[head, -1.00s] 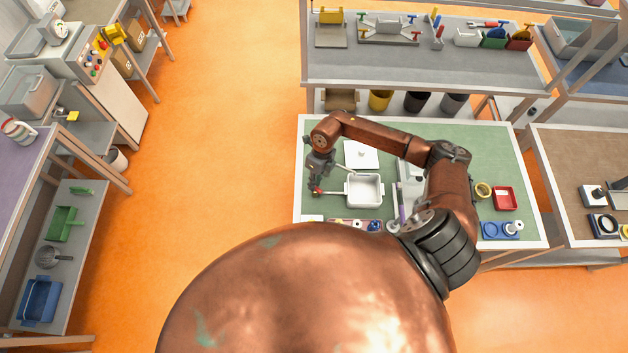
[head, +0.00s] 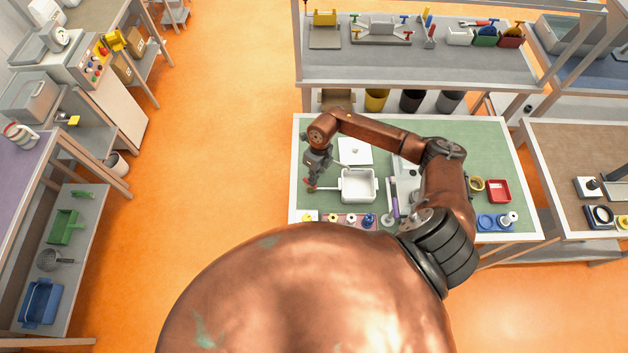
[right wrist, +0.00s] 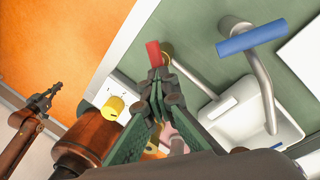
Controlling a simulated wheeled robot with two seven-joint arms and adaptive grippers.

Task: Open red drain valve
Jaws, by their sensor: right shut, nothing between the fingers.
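The red valve handle (head: 310,188) sits at the left end of a grey pipe beside the white basin (head: 345,198). My right gripper (head: 312,182) points down just above and beside this handle. In the right wrist view, my right gripper (right wrist: 158,82) has its fingertips together, empty, and close to the red handle (right wrist: 153,53); I cannot tell whether they touch. A blue handle (right wrist: 251,37) tops a bent grey pipe over the white basin (right wrist: 290,125). A dark gripper, seemingly my left one (right wrist: 45,100), shows at the left; its jaws are unclear.
The green worktop (head: 480,152) also holds a white plate (head: 355,150), a purple-handled tool (head: 395,205), a red tray (head: 499,191) and a blue holder (head: 490,223). A yellow part (right wrist: 114,106) lies near the table's edge. A shelf (head: 420,70) stands behind.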

